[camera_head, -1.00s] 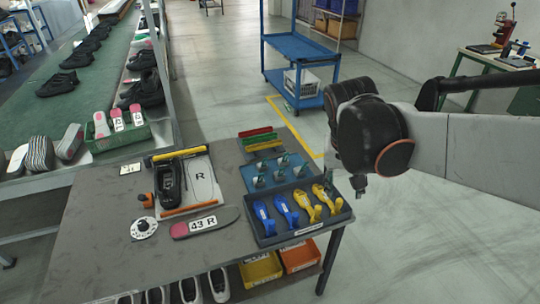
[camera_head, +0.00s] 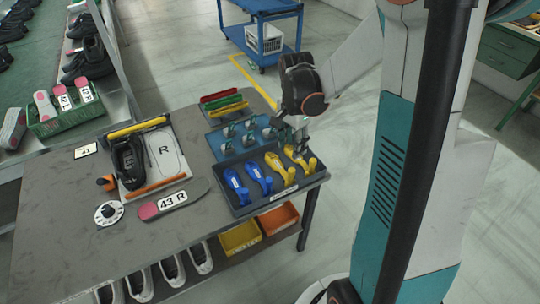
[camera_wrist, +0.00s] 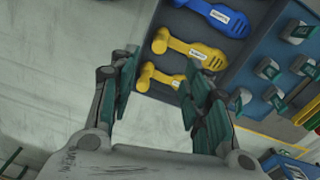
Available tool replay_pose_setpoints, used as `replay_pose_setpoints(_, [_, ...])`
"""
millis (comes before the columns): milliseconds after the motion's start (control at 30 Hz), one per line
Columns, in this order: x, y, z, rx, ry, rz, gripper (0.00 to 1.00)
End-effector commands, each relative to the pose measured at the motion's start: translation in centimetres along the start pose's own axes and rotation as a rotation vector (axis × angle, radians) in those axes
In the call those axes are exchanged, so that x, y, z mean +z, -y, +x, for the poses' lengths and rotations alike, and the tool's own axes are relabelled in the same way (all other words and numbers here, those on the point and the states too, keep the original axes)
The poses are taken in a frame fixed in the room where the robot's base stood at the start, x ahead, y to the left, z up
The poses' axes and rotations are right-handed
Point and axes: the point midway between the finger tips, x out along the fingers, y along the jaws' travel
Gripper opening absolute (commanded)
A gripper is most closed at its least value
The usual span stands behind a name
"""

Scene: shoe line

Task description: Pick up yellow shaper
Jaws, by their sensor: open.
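Two yellow shapers lie side by side in the right part of a dark tray (camera_head: 238,209). The left yellow shaper (camera_head: 279,170) is beside the blue ones; the right yellow shaper (camera_head: 298,158) is at the tray's right end. In the wrist view, one yellow shaper (camera_wrist: 196,51) lies above the other yellow shaper (camera_wrist: 153,76). My gripper (camera_head: 301,142) is over the tray's right end, close to the right shaper. In the wrist view my gripper (camera_wrist: 160,88) is open and empty, its fingers apart near the end yellow shaper. Whether it touches the shaper I cannot tell.
Two blue shapers (camera_head: 236,186) lie left of the yellow ones. A blue tray (camera_head: 215,143) with several grey-green pieces stands behind. Further left are a black shoe (camera_head: 130,163) on a board and a sole marked 43 R (camera_head: 172,200). Open floor lies right of the table.

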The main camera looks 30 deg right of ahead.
Motion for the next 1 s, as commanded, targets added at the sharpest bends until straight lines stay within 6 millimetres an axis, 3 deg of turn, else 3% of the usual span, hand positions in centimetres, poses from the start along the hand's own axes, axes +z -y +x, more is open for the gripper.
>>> replay_pose_setpoints(400, [-0.1,0.1,7.2,0.001,0.004,0.014,0.44])
replay_pose_setpoints(767, [-0.2,0.0,9.5,0.001,0.004,0.013,0.44])
replay_pose_setpoints(1000, [-0.6,0.0,13.0,0.001,0.003,0.012,0.44])
